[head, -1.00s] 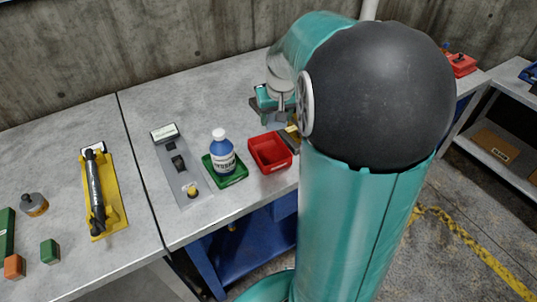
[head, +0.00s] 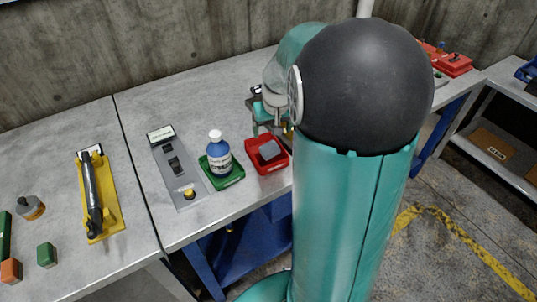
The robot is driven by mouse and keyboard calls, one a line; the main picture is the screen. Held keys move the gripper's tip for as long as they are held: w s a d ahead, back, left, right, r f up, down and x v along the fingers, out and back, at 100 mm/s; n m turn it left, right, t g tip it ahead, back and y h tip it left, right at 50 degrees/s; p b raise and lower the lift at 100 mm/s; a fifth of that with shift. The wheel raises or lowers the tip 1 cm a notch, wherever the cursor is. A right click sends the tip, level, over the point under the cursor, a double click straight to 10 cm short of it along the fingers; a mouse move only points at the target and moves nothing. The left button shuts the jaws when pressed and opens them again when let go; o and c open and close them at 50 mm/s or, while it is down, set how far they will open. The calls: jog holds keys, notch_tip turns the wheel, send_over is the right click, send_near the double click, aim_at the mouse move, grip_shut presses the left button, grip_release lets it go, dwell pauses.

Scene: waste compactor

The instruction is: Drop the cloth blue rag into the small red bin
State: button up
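The small red bin (head: 282,166) sits near the front edge of the table, just right of the blue bottle. A small grey-blue piece (head: 269,151), which looks like the rag, lies inside it, tilted. My gripper (head: 268,128) is just above and behind the bin, apart from the piece. Its teal fingers look spread with nothing between them. My own arm hides part of the gripper and the table to its right.
A blue bottle (head: 219,158) stands in a green tray (head: 231,182). A grey panel (head: 177,172) and a yellow tool holder (head: 108,220) lie further left. A red box (head: 455,66) is at the back right. Bare table shows behind the bottle.

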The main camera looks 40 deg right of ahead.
jog(key=v, duration=1.4)
jog(key=shift+a+f, duration=0.1)
jog(key=s+a+n+t, duration=0.1)
jog(key=s+a+n, duration=0.1)
jog(key=s+a, duration=0.5)
jog(key=s+a+f+n+t+y, duration=0.1)
jog(key=s+a, duration=0.5)
jog(key=a, duration=0.8)
jog(key=shift+s+f+n+t, duration=0.3)
jog(key=shift+s+n, duration=0.1)
jog(key=shift+n, duration=0.1)
